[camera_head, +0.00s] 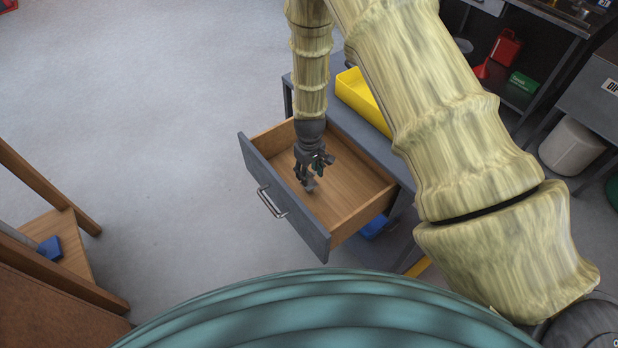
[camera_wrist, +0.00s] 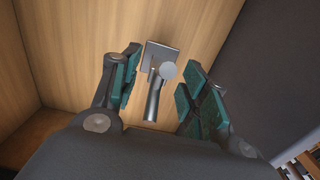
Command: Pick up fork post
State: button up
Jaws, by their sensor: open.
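The fork post (camera_wrist: 154,96) is a grey metal piece with a squarish plate, a round-ended cylinder and a thin stem. It lies in the open wooden drawer, and the wrist view shows it between the two fingers of my gripper (camera_wrist: 158,92). The fingers have green pads and stand apart on either side of it, with visible gaps. In the head view my gripper (camera_head: 311,180) points down inside the drawer (camera_head: 352,205). There it largely hides the fork post, which I cannot make out clearly.
The drawer's grey front (camera_head: 285,200) with its metal handle (camera_head: 271,203) and the wooden side walls surround my gripper closely. A yellow bin (camera_head: 362,100) stands on the grey cabinet top behind. A wooden chair-like piece (camera_head: 70,250) is at left. Open floor lies at upper left.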

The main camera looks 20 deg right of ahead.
aim_at(309, 172)
jog(key=shift+w+f, duration=0.15)
jog(key=shift+f, duration=0.4)
jog(key=shift+w+f, duration=0.15)
jog(key=shift+f, duration=0.4)
jog(key=shift+s+f+p, duration=0.2)
jog(key=shift+f+p, duration=0.1)
jog(key=shift+w+f, duration=0.1)
grip_shut()
